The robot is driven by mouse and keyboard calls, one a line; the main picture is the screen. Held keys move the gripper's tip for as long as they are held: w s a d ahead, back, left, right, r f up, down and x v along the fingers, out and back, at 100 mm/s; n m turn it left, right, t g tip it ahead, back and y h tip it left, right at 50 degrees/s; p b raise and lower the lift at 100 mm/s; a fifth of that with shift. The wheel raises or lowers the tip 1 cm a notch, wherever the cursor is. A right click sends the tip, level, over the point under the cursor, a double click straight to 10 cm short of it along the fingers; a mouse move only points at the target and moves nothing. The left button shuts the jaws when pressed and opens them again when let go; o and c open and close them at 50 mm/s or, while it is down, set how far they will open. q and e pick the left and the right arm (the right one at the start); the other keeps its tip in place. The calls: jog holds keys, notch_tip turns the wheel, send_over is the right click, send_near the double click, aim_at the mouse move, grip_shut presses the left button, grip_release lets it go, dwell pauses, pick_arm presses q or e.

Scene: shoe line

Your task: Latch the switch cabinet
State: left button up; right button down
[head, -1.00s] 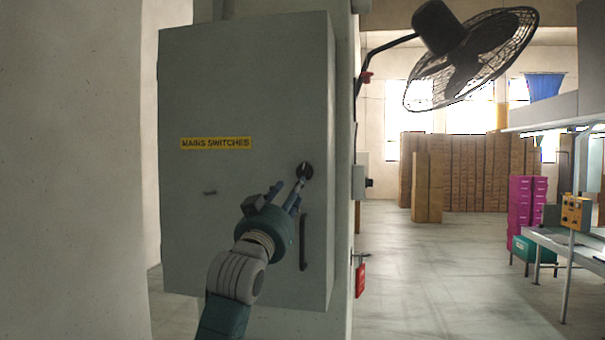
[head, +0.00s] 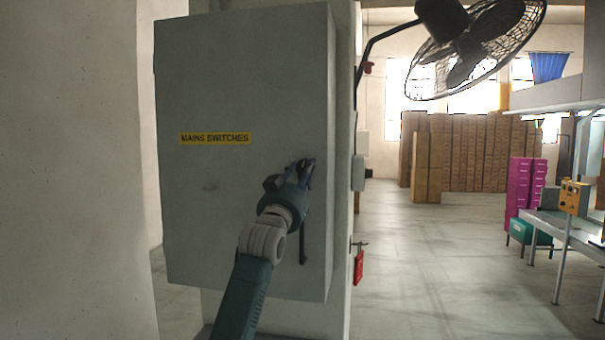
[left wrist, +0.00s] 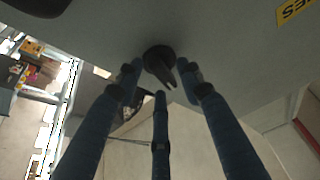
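The grey switch cabinet (head: 245,90) hangs on a pillar, with a yellow "MAINS SWITCHES" label (head: 215,138) on its door. The door looks closed or nearly so; I cannot tell if it is fully flush. A black round latch knob (left wrist: 158,57) with a short pointed lever sits on the door's right side. My left gripper (head: 304,168) is at the knob and hides most of it in the head view. In the left wrist view its three blue fingers are spread, with the knob between and just beyond their tips. I cannot tell if they touch it. My right gripper is not in view.
A dark vertical handle (head: 303,248) is on the door below the knob. A red tag-like item (head: 358,267) hangs at the pillar's right side. A black fan (head: 470,45) is overhead. Open floor (head: 430,270) lies to the right, with benches beyond.

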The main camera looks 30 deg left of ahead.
pick_arm(q)
grip_shut()
jog(key=n, duration=0.1)
jog(key=n+y+b, duration=0.2)
jog(key=n, duration=0.1)
jog(key=shift+s+d+r, duration=0.1)
jog(key=shift+d+r, duration=0.05)
jog(key=shift+r, duration=0.2)
jog(key=shift+o, duration=1.3)
grip_release()
jog(key=shift+s+r, duration=0.1)
jog(key=shift+s, duration=0.05)
jog(key=v, duration=1.2)
